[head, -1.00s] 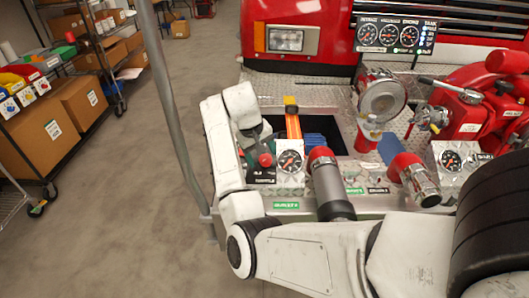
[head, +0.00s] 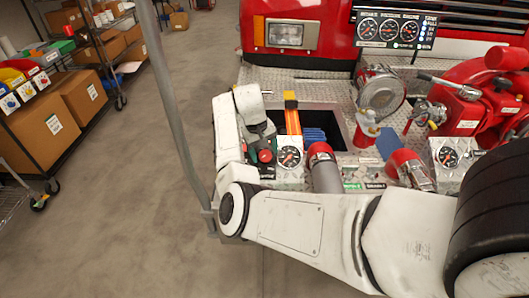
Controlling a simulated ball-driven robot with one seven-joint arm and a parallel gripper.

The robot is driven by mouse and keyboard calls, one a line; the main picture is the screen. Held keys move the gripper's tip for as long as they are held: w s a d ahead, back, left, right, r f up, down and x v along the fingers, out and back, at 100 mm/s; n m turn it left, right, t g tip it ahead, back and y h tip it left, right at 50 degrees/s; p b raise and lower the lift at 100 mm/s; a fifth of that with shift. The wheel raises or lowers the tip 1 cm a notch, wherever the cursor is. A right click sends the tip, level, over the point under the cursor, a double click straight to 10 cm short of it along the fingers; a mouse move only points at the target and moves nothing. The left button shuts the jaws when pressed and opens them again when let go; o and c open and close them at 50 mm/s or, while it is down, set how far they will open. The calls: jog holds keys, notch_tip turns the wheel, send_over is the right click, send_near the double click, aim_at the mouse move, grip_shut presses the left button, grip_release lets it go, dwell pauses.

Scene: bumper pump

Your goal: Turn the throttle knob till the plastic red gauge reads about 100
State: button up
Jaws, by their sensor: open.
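The red throttle knob (head: 265,156) stands at the left of the bumper panel, by a dark label. My gripper (head: 262,148) is open and points down at the knob from above, very close to it; whether the fingers touch it, I cannot tell. My wrist and fingers partly hide the knob. Just right of it is a small round gauge (head: 290,157) with a dark face on a silver plate. Another dark gauge (head: 448,157) sits further right. The needle readings are too small to read, and I cannot tell which gauge is the red plastic one.
A red-ended hose fitting (head: 322,153) stands close right of the near gauge. An orange-topped bar (head: 291,115) rises behind, at a dark opening. A three-gauge panel (head: 391,28) is on the truck. A grey pole (head: 172,110) stands left, with open floor beyond.

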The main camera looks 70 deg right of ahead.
jog(key=shift+s+d+f, duration=0.1)
jog(key=shift+f, duration=0.55)
jog(key=shift+c, duration=0.4)
jog(key=c, duration=1)
